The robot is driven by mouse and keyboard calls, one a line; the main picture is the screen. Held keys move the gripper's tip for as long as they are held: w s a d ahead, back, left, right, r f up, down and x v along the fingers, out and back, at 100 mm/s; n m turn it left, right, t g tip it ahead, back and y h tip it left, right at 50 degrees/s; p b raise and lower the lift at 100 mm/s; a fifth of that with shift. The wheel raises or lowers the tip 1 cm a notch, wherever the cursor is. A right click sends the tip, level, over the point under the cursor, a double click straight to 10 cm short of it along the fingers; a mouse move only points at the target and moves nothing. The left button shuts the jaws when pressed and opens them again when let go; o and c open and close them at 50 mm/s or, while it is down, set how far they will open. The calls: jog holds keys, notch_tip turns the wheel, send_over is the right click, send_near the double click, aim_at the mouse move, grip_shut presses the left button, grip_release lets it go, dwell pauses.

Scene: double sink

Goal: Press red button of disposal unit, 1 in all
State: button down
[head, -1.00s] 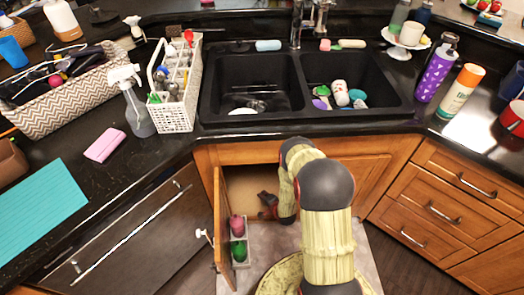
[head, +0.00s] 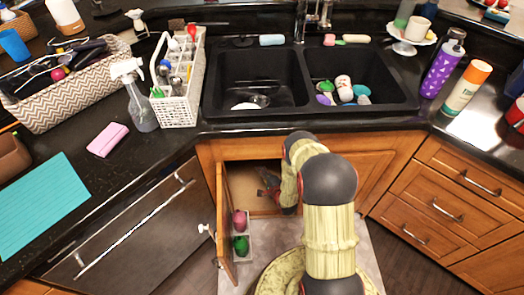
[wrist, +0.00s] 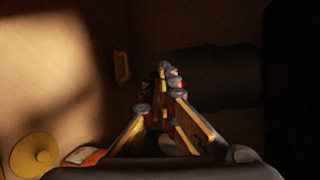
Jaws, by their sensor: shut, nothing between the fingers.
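In the wrist view, a dark rounded body (wrist: 225,76), which looks like the disposal unit, lies right of centre in the dim cabinet. My gripper (wrist: 167,76) is shut and empty, with its fingertips close to the left end of that body. I cannot tell whether they touch it. A small reddish patch shows at the fingertips, but I cannot tell if it is the red button or part of the fingers. In the head view my gripper (head: 268,184) is inside the open cabinet under the sink, partly hidden by my arm. The disposal unit is not visible there.
The open cabinet door (head: 226,225) stands left of my arm, with a rack holding a pink bottle (head: 239,220) and a green bottle (head: 241,246). The black double sink (head: 310,110) is above. A yellow round thing (wrist: 35,155) is at the wrist view's lower left.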

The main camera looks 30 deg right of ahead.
jog(key=w+d+b, duration=0.1)
jog(key=w+d, duration=0.2)
jog(key=w, duration=0.4)
jog(key=shift+w+d, duration=0.25)
jog(key=shift+w, duration=0.15)
dwell(1.2)
jog(key=shift+w+d+f, duration=0.1)
jog(key=shift+w+d, duration=0.1)
jog(key=shift+w, duration=0.1)
jog(key=shift+w+d, duration=0.2)
jog(key=shift+w, duration=0.2)
dwell(1.0)
jog(key=shift+s+a, duration=0.4)
jog(key=shift+s, duration=0.4)
jog(key=shift+s, duration=0.1)
jog(key=s, duration=0.1)
jog(key=s+a+p, duration=0.1)
jog(key=s, duration=0.1)
jog(key=s+a, duration=0.1)
jog(key=shift+s+p, duration=0.15)
jog(key=shift+p, duration=0.15)
